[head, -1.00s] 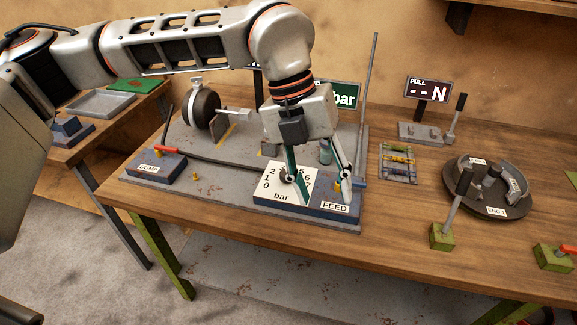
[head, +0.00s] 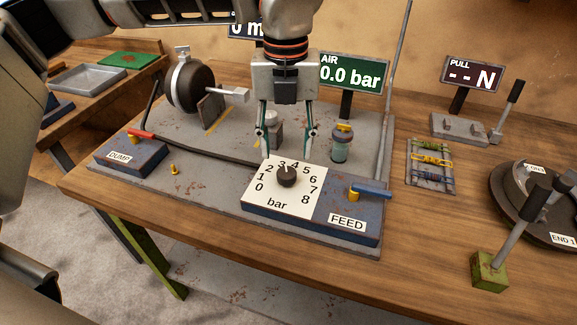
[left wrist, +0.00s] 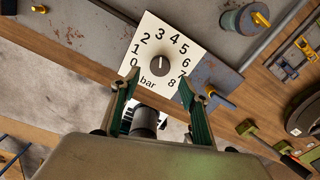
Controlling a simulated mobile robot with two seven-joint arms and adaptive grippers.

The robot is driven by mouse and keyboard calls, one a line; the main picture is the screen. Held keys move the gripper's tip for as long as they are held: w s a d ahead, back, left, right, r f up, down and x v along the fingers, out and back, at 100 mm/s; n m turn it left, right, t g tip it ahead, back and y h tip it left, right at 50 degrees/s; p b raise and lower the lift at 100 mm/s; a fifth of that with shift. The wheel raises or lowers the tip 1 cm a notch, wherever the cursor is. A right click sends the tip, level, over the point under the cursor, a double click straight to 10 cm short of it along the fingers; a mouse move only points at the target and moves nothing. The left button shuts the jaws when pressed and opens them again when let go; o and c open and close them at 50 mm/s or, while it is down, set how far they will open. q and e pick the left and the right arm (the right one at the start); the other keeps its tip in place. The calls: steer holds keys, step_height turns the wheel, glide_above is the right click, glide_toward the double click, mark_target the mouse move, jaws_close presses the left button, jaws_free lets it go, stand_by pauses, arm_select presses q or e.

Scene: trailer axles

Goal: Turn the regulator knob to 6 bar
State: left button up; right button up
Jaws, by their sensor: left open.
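The regulator knob (head: 287,176) is small, dark and round, at the middle of a white dial plate (head: 268,190) numbered 0 to 8 and marked bar. A pale mark on the knob points up, toward about 3; the exact setting is unclear. My left gripper (head: 289,155) is open and empty, its fingers pointing down at the plate's far edge. In the left wrist view, its fingers (left wrist: 160,82) stand apart on either side of the knob (left wrist: 161,65), short of its centre and not touching it. The green AIR display (head: 352,73) reads 0.0 bar. My right gripper is not in view.
A FEED box with a blue-handled valve (head: 370,190) adjoins the dial's right side. A DUMP box (head: 130,156) with a red lever stands left. A PULL display (head: 472,73) and a lever stand (head: 489,270) are at right.

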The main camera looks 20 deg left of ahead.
mark_target(287, 172)
arm_select(q)
step_height(287, 172, down, 6)
steer(key=shift+f, duration=0.1)
stand_by(0.4)
steer(key=c, duration=1.1)
